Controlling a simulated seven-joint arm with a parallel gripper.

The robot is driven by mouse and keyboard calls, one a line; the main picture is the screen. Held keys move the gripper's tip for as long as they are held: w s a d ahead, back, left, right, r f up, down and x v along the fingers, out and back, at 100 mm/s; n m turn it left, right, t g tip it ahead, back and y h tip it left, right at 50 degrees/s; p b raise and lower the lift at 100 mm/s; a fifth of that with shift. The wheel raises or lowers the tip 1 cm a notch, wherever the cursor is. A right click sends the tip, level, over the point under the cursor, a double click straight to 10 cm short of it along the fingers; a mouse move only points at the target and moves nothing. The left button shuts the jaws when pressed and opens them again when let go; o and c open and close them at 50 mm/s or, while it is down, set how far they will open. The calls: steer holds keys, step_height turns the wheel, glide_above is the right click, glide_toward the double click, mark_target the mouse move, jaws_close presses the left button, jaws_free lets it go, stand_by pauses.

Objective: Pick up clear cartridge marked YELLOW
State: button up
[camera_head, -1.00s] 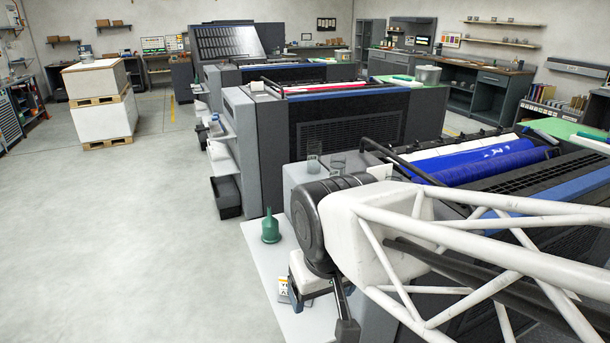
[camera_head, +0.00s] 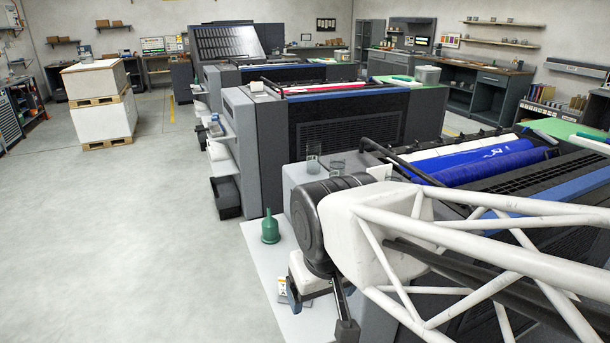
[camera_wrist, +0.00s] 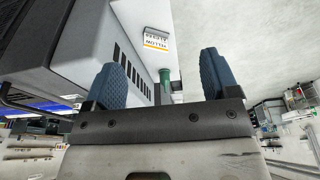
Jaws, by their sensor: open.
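The cartridge marked YELLOW (camera_wrist: 157,40) shows in the wrist view as a white-labelled block with an orange-yellow stripe, on a pale shelf beyond my fingers. In the head view its label (camera_head: 281,287) is partly hidden behind my gripper. My gripper (camera_wrist: 161,62) is open, with two blue ridged fingers wide apart and nothing between them. The cartridge appears ahead of the gap, near its middle, apart from both fingers. In the head view a blue finger (camera_head: 293,294) is beside the label; whether it touches cannot be told.
A green funnel-shaped bottle (camera_head: 270,228) stands on the pale shelf (camera_head: 262,262), close behind the cartridge. Clear containers (camera_head: 314,158) stand on the grey press side. The press with blue rollers (camera_head: 490,162) is to the right. Open floor (camera_head: 130,240) lies to the left.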

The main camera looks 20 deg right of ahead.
mark_target(333, 173)
steer(key=w+d+n+g+h, duration=0.1)
steer(key=w+d+n+h, duration=0.5)
steer(key=w+d, duration=0.4)
steer(key=w+d+n+h, duration=0.5)
steer(key=w+d, duration=0.2)
steer(key=w, duration=0.5)
steer(key=w+d+f+n+t+h, duration=0.1)
steer(key=w+f+n+t, duration=0.1)
steer(key=w+n, duration=0.2)
steer(key=w+d+f+n+t+h, duration=0.2)
steer(key=w+n, duration=0.2)
steer(key=w, duration=0.6)
steer(key=w+d+f+n+t+h, duration=0.1)
steer(key=w+n, duration=0.3)
steer(key=w, duration=0.4)
steer(key=shift+d+f+n+t+h, duration=0.3)
steer(key=shift+f+n+t, duration=0.1)
steer(key=shift+f+t, duration=0.5)
steer(key=shift+x, duration=1.25)
steer(key=shift+d, duration=0.2)
